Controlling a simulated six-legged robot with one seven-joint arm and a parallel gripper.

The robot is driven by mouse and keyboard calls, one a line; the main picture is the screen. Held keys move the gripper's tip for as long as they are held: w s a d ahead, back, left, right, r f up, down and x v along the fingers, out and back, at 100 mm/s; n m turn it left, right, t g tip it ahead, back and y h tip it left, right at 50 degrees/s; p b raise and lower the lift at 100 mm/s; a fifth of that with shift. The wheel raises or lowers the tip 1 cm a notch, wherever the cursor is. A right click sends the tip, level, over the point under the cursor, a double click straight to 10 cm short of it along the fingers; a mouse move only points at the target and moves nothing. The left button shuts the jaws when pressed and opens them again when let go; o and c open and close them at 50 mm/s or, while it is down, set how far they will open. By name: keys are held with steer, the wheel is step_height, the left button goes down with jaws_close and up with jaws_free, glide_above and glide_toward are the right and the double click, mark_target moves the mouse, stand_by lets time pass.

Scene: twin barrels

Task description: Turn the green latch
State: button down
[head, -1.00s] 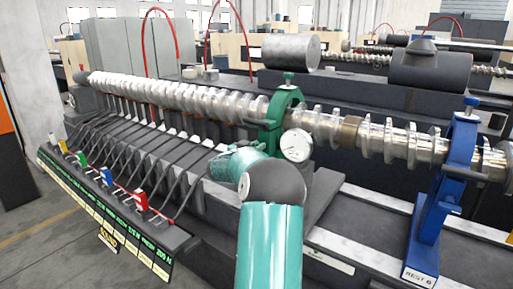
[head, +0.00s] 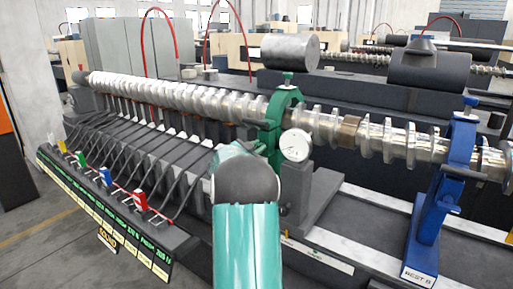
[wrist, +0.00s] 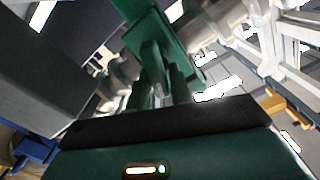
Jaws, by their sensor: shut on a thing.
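A green rest (head: 285,105) rings the silver crankshaft in the head view, with a green screw knob on top. Its green frame also shows close up in the wrist view (wrist: 150,22). The green latch (wrist: 152,58) seems to be the green bar in front of my fingers in the wrist view. My gripper (wrist: 165,92) is shut on it. In the head view my teal arm reaches to the left side of the green rest, and my own wrist hides most of the grip. The latch's exact angle is hard to tell.
A white dial gauge (head: 296,145) sits just right of my wrist. A blue rest (head: 447,190) stands at the right. A sloped panel (head: 110,210) with coloured levers and a red lever block (head: 140,200) lies at the left. A grey cylinder (head: 291,51) is behind the green rest.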

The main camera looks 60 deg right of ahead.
steer(key=m, duration=0.6)
steer(key=shift+s+a+f, duration=0.15)
steer(key=shift+s+f, duration=0.05)
steer(key=shift+f, duration=0.2)
steer(key=shift+f+m, duration=0.2)
steer(key=shift+m, duration=1.55)
steer(key=shift+f+m, duration=0.15)
steer(key=shift+m, duration=1.6)
steer(key=c, duration=1.4)
jaws_free()
steer(key=w+a, duration=0.1)
steer(key=a, duration=1.2)
steer(key=shift+w+a, duration=0.3)
steer(key=shift+w, duration=0.1)
